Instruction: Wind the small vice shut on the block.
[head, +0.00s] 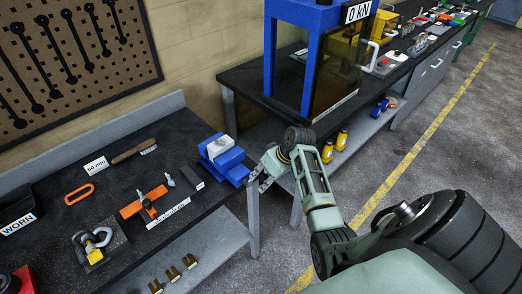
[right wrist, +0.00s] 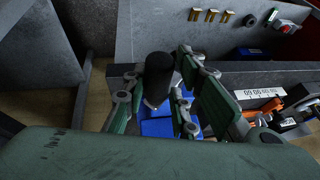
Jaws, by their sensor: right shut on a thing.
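The small blue vice (head: 232,166) stands at the right end of the near bench. A pale block (head: 216,148) sits between its jaws; I cannot tell whether both jaws touch it. My right gripper (head: 264,180) is at the vice's right end, just past the bench edge. In the right wrist view the fingers (right wrist: 155,108) are closed in around a dark, rounded handle (right wrist: 159,72), with blue vice parts (right wrist: 157,128) behind. The finger contact is partly hidden. My left gripper is out of view.
An orange clamp (head: 145,201), a dark bar (head: 191,178) and a label strip (head: 168,213) lie left of the vice. A blue press frame (head: 271,65) stands on the bench behind. Yellow bottles (head: 328,152) stand on its lower shelf. Open floor lies to the right.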

